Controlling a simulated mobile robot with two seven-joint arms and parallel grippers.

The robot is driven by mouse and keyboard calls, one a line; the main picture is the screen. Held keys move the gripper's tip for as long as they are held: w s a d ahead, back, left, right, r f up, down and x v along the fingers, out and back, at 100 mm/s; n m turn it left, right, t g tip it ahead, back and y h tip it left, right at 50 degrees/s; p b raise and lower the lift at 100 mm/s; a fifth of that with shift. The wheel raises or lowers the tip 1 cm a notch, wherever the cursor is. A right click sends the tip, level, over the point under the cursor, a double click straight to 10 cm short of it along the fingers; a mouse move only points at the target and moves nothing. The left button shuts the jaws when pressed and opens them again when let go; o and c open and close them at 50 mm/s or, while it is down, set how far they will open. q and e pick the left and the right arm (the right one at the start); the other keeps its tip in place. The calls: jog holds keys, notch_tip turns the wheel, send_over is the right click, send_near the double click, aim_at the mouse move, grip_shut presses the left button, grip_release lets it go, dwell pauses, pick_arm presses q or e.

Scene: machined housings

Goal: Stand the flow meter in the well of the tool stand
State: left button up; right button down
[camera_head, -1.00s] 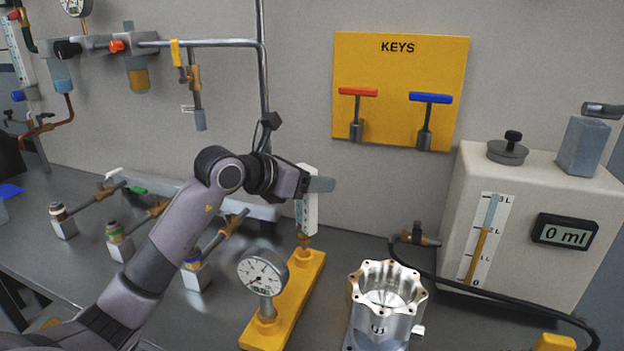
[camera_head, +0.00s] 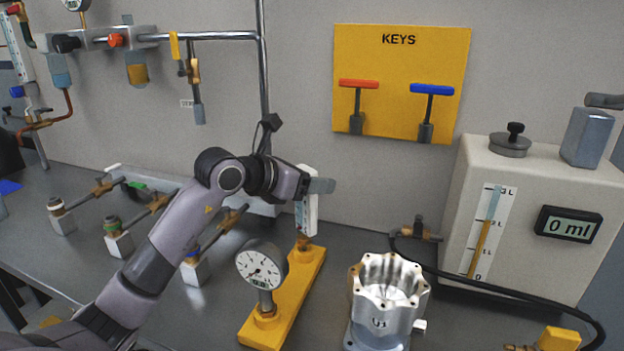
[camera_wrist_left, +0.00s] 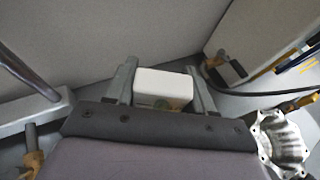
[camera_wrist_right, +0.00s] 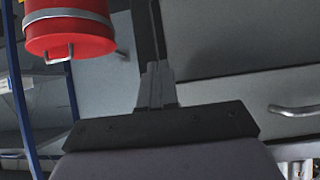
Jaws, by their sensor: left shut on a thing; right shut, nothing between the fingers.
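The flow meter (camera_head: 308,217) is a white upright block with a brass lower fitting. My left gripper (camera_head: 318,186) is shut on its upper part. In the left wrist view the white top of the flow meter (camera_wrist_left: 163,84) sits between the two fingers. The tool stand (camera_head: 284,300) is a long yellow block on the bench. The brass end of the flow meter is at the far end of the stand, at the well; I cannot tell how deep it sits. A round dial gauge (camera_head: 262,268) stands at the stand's near end. My right gripper (camera_wrist_right: 157,86) is shut and empty, away from the bench top.
A metal housing (camera_head: 387,300) stands right of the stand. A white tank (camera_head: 520,220) with a black hose is further right. Several valve fittings (camera_head: 196,270) are on the left. A red container (camera_wrist_right: 70,35) shows in the right wrist view.

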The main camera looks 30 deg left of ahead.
pick_arm(q)
jog(key=shift+f+b, duration=0.7)
jog(key=shift+f, duration=0.2)
jog(key=o, duration=1.2)
jog(key=shift+o, duration=0.2)
jog(key=b+v, duration=0.1)
jog(key=v, duration=0.6)
